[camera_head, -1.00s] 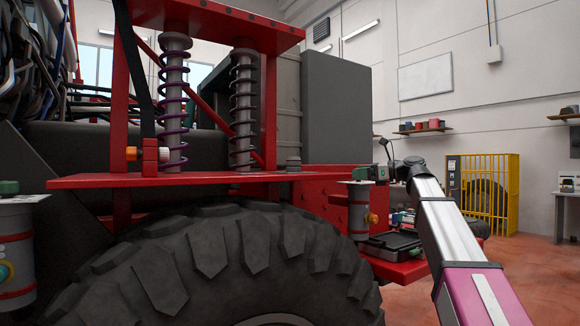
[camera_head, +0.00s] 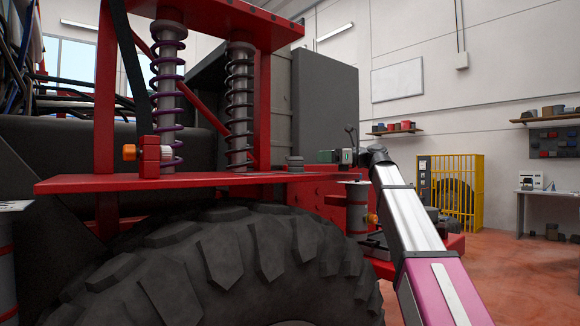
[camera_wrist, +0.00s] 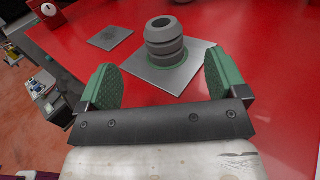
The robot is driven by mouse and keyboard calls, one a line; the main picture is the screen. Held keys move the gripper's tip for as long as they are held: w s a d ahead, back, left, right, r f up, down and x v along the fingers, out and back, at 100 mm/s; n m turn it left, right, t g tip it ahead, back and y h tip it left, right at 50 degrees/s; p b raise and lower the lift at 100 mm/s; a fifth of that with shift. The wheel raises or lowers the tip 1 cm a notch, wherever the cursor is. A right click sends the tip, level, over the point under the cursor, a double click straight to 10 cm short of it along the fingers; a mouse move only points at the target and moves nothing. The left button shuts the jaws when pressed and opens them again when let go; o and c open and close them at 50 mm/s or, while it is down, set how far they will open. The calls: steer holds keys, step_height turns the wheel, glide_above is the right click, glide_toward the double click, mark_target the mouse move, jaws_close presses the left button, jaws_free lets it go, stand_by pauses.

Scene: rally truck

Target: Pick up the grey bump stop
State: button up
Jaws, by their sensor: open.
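The grey bump stop (camera_wrist: 164,42) is a ribbed, stacked cylinder standing upright on a square grey plate (camera_wrist: 152,78) on the red shelf in the wrist view. In the head view the bump stop (camera_head: 295,164) stands near the right end of the red shelf (camera_head: 210,181). My gripper (camera_wrist: 162,82) has its two green-padded fingers apart, with nothing between them. The bump stop is just beyond the fingertips, roughly centred between them. In the head view my gripper (camera_head: 335,156) is just right of the bump stop, at about its height.
A second, bare grey plate (camera_wrist: 109,38) lies on the red surface. Two coil-over shocks (camera_head: 240,105) rise from the shelf left of the bump stop. A grey box (camera_head: 322,108) stands behind. A big tyre (camera_head: 225,260) is below the shelf.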

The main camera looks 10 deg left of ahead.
mark_target(295, 164)
steer(key=a, duration=0.6)
steer(key=w+a, duration=0.1)
steer(key=a, duration=0.3)
steer(key=c, duration=1.1)
